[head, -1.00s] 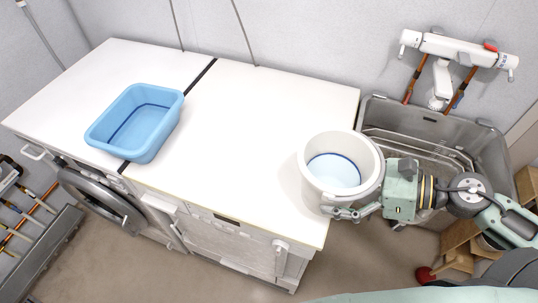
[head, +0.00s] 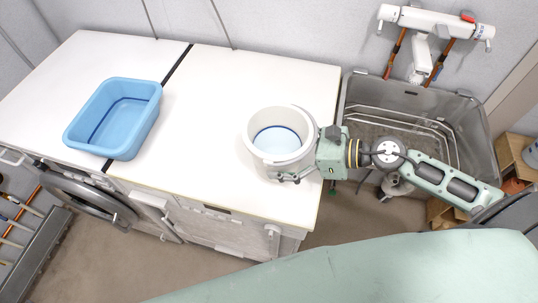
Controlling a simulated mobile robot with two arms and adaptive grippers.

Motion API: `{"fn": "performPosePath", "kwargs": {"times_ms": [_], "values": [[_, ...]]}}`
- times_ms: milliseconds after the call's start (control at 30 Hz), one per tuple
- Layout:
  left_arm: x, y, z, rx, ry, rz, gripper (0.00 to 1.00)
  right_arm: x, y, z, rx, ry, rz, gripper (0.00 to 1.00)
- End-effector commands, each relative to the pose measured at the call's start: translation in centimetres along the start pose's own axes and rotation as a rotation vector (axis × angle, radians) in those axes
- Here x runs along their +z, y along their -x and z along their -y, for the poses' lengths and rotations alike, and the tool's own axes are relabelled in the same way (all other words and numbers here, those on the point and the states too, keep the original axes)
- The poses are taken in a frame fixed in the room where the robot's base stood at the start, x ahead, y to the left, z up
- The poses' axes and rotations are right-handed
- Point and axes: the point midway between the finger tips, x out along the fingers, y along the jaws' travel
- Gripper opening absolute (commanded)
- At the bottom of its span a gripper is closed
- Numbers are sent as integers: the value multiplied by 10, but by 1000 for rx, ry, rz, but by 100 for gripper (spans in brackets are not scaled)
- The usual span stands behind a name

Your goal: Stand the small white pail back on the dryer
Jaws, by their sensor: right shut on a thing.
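The small white pail (head: 262,150) is upright at the right part of the white machine top (head: 215,120), with a blue line inside near its bottom. My right gripper (head: 289,176) is shut on the pail's near right side, reaching in from the right. The pail's lower part overlaps the white top in the picture; I cannot tell whether its base touches the surface. My left gripper is not in view.
A blue basin (head: 134,137) stands on the left of the white tops, across a dark gap. A grey washtub (head: 480,140) with a wall tap (head: 420,60) is to the right. The top between basin and pail is clear.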

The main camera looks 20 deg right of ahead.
Motion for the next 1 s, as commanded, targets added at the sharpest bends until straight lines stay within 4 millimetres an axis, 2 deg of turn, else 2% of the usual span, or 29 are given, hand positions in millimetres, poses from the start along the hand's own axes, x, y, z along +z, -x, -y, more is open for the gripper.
{"fn": "performPosePath", "kwargs": {"times_ms": [33, 267, 367, 633, 1000], "values": [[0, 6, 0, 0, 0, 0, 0, 7, -8, 2, -1, 2, 10, 32], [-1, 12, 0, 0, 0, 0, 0, -1, -34, 7, 0, 2, 7, 32], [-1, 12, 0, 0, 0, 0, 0, -7, -38, 7, 1, 1, 5, 32], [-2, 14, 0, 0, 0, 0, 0, -38, -48, 7, 0, 0, 6, 32], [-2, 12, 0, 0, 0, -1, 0, -43, -50, 7, 1, 3, 5, 32]]}}
